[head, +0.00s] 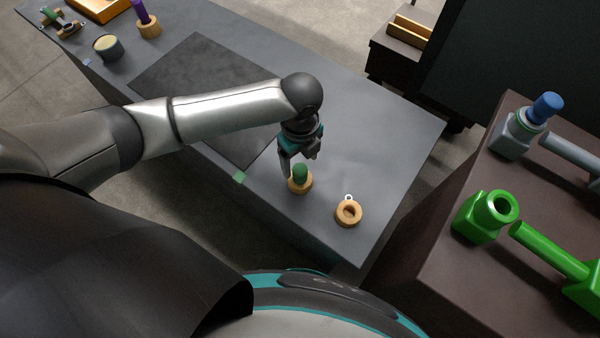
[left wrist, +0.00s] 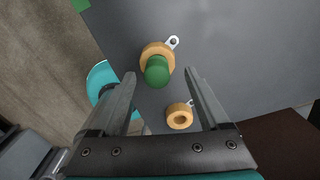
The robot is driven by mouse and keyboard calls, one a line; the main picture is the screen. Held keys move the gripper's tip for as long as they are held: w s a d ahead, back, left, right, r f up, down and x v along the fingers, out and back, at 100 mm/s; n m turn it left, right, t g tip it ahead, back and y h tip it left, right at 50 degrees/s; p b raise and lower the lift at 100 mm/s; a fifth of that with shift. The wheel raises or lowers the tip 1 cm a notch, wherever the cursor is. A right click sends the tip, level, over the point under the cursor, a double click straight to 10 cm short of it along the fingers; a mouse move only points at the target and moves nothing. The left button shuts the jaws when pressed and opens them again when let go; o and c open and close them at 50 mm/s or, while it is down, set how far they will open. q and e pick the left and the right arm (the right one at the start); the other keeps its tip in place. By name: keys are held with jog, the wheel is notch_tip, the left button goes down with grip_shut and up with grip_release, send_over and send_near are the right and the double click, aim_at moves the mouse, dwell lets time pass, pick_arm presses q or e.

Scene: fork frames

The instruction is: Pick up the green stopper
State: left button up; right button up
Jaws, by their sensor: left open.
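The green stopper (head: 300,173) stands upright in a round wooden ring holder (head: 301,187) near the front edge of the grey table. It also shows in the left wrist view (left wrist: 157,71), ahead of and between the two fingers. My left gripper (head: 299,168) is open and points down at the stopper from just above and behind it. In the left wrist view the left gripper (left wrist: 160,80) has a wide gap between its fingers, with nothing held. My right gripper is not in view.
An empty wooden ring (head: 349,213) lies to the right of the stopper. A dark mat (head: 200,80) covers the table's middle. A purple stopper (head: 140,12) stands far left. A brown table (head: 440,260) at right bears a green bottle-like block (head: 476,222) and a blue-capped one (head: 513,138).

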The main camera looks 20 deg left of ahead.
aim_at(300, 169)
pick_arm(q)
jog(key=f, duration=0.1)
jog(key=f+b, duration=0.1)
jog(key=f, duration=0.2)
jog(key=shift+s+d+f, duration=0.1)
jog(key=shift+s+f, duration=0.05)
jog(key=shift+s, duration=0.25)
jog(key=c, duration=0.6)
grip_shut()
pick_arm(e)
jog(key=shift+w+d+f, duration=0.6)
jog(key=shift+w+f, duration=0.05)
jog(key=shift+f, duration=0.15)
